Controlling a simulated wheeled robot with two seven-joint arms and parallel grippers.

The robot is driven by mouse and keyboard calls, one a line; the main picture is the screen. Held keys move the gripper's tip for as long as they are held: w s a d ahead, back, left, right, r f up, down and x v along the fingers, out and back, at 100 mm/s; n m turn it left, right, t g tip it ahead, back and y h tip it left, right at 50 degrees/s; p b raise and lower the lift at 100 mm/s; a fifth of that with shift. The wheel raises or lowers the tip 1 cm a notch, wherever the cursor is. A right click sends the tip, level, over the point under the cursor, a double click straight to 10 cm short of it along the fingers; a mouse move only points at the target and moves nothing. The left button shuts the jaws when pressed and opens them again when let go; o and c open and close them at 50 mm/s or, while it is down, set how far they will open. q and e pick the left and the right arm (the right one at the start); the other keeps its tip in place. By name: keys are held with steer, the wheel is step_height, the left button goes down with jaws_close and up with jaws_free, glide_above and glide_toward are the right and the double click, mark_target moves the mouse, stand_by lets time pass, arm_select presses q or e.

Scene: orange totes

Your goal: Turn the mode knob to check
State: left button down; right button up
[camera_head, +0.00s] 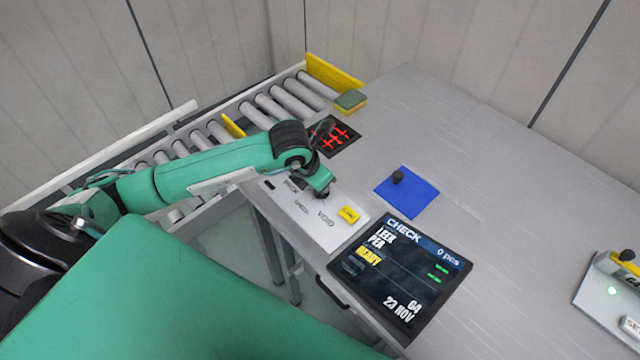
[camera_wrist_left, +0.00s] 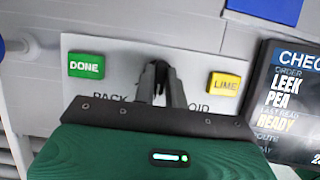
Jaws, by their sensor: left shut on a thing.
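The white control panel (camera_head: 326,222) carries the printed words PACK, CHECK and VOID; it also shows in the left wrist view (camera_wrist_left: 205,43). My left gripper (camera_head: 322,191) is down at the panel by these words. In the left wrist view its dark fingers (camera_wrist_left: 160,84) are shut on the mode knob, which they mostly hide, so I cannot tell its pointing. A green DONE button (camera_wrist_left: 86,66) is left of the fingers and a yellow LIME button (camera_wrist_left: 224,85) right of them. The screen (camera_head: 402,272) reads CHECK at the top. My right gripper is not in view.
A roller conveyor (camera_head: 285,103) runs behind my left arm. A black pad with red marks (camera_head: 333,137), a sponge (camera_head: 350,101) and a blue mat with a dark knobbed object (camera_head: 398,177) are on the grey table. A device with a green light (camera_head: 612,291) stands far right.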

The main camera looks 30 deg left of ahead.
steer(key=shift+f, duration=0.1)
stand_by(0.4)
arm_select(q)
steer(key=c, duration=1.4)
jaws_free()
steer(key=shift+c, duration=0.2)
steer(key=b+v, duration=0.2)
steer(key=v, duration=1.2)
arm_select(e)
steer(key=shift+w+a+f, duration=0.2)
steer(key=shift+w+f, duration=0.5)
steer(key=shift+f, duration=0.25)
arm_select(q)
steer(key=shift+w, duration=0.1)
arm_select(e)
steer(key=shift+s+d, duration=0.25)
